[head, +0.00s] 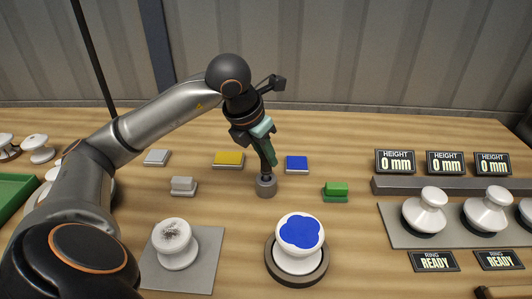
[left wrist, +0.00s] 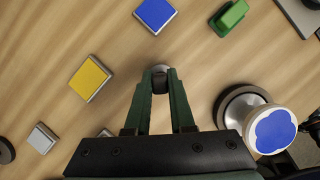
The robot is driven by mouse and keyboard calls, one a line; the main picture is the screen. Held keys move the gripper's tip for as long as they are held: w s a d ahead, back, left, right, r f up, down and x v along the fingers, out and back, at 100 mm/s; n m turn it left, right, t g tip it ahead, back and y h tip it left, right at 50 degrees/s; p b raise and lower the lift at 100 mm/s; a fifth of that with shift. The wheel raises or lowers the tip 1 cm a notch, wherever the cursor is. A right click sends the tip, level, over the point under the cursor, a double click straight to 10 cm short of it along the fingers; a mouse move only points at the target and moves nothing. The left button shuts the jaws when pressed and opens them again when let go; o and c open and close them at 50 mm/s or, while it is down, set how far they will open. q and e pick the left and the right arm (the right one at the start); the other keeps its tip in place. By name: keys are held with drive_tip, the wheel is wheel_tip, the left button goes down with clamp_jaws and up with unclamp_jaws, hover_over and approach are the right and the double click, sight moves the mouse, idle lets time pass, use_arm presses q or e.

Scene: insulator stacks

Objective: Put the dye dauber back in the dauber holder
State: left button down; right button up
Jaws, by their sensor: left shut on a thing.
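My left gripper (head: 270,163) points down over the small grey dauber holder (head: 266,187) at the middle of the table. It is shut on the dye dauber, a dark piece (left wrist: 160,84) between the green fingers in the left wrist view. The grey holder shows just past the fingertips there (left wrist: 160,69). The dauber's lower end is hidden, so I cannot tell how deep it sits in the holder. My right gripper is not in view.
A blue pad (head: 297,164), a yellow pad (head: 228,159) and a green block (head: 336,190) lie around the holder. A white insulator with a blue top (head: 299,240) stands in front. More insulators stand on a grey plate (head: 395,232) at right.

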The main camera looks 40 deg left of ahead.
use_arm(q)
drive_tip(key=shift+f+b, duration=0.85)
drive_tip(key=shift+f, duration=0.15)
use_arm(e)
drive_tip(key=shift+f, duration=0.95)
use_arm(q)
drive_tip(key=c, duration=0.7)
unclamp_jaws()
drive_tip(key=shift+r, duration=0.3)
drive_tip(key=p+v, duration=0.2)
drive_tip(key=v, duration=1)
drive_tip(key=shift+s, duration=0.1)
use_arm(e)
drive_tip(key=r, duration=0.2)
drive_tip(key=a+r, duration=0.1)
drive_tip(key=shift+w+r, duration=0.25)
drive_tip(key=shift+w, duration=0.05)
